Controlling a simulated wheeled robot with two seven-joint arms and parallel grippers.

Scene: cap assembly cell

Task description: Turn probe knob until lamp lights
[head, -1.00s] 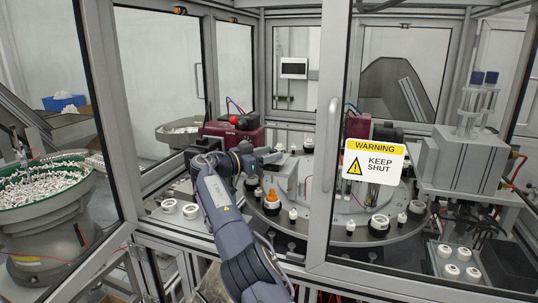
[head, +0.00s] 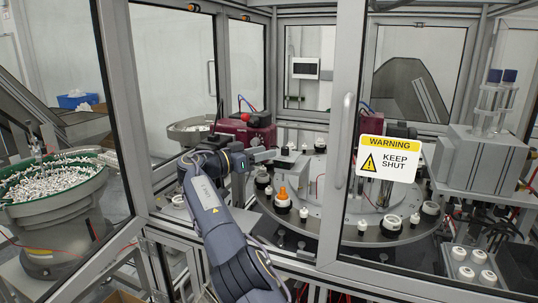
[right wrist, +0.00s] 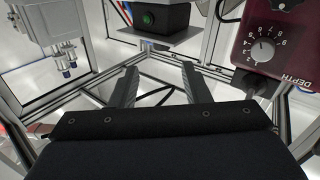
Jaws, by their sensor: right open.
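A dark red box (right wrist: 275,15) at the upper right of the right wrist view carries a round dial knob (right wrist: 262,52) with white numerals and the word DEPTH. In the head view a dark red box (head: 236,131) stands behind my right gripper (head: 264,156); its knob cannot be made out there. My right gripper also shows in the right wrist view (right wrist: 160,88), open and empty, its fingers apart and left of the knob, not touching it. A round green lamp or button (right wrist: 147,19) sits on a black box; I cannot tell whether it is lit. My left gripper is out of view.
A rotary table (head: 330,228) with several small fixtures and an orange-topped part (head: 283,197) lies right of my arm. A glazed door with a warning sign (head: 387,158) stands at the right. A frame post (head: 125,120) and a feeder bowl (head: 50,205) are at the left.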

